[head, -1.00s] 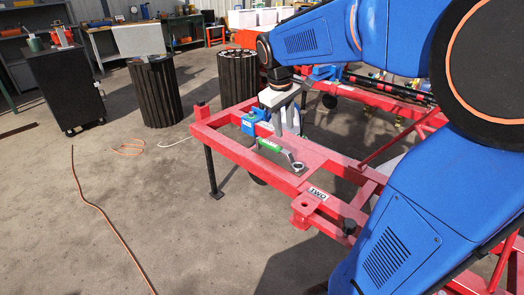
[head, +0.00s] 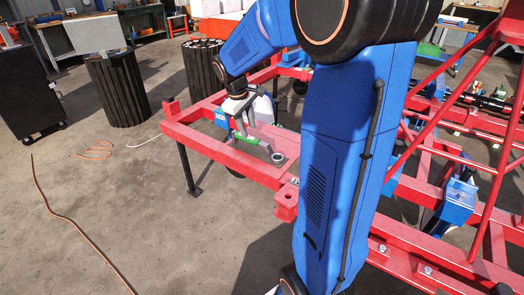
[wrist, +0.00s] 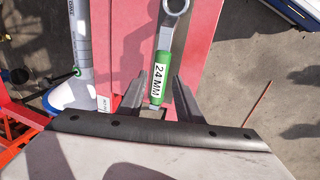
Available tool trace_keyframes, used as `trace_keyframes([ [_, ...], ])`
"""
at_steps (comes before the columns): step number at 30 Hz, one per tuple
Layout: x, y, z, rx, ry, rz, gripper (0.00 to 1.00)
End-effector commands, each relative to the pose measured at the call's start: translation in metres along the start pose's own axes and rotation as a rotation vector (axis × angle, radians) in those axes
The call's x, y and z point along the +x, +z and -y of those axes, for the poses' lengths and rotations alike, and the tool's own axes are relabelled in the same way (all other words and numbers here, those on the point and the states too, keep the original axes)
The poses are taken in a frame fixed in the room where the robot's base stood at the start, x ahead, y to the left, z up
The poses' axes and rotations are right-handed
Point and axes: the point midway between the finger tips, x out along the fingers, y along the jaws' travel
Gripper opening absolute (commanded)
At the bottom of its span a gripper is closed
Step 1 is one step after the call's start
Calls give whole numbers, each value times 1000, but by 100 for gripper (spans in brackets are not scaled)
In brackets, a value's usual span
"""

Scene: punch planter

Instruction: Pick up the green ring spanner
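The green ring spanner (head: 247,137) lies on the red frame in the head view, with its grey ring end (head: 278,157) toward the right. In the wrist view its green sleeve (wrist: 162,72) reads "24 MM", and its ring end is cut by the top edge. My gripper (head: 243,124) is just above the green part. In the wrist view my gripper (wrist: 160,76) is open, one finger on each side of the sleeve, with gaps showing. I cannot tell how far the fingertips are above the frame.
A grey tool with a white and blue end (wrist: 80,45) lies left of the spanner in the wrist view. Concrete floor (head: 110,210) is open at left.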

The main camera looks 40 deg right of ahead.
Motion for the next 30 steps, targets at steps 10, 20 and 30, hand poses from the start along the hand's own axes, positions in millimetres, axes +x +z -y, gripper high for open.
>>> trace_keyframes([
  [10, 27, -1, 1, 0, -1, 1, 32],
  [20, 68, -3, 2, 1, -1, 2, 32],
  [30, 74, -4, 2, 0, 0, 0, 32],
])
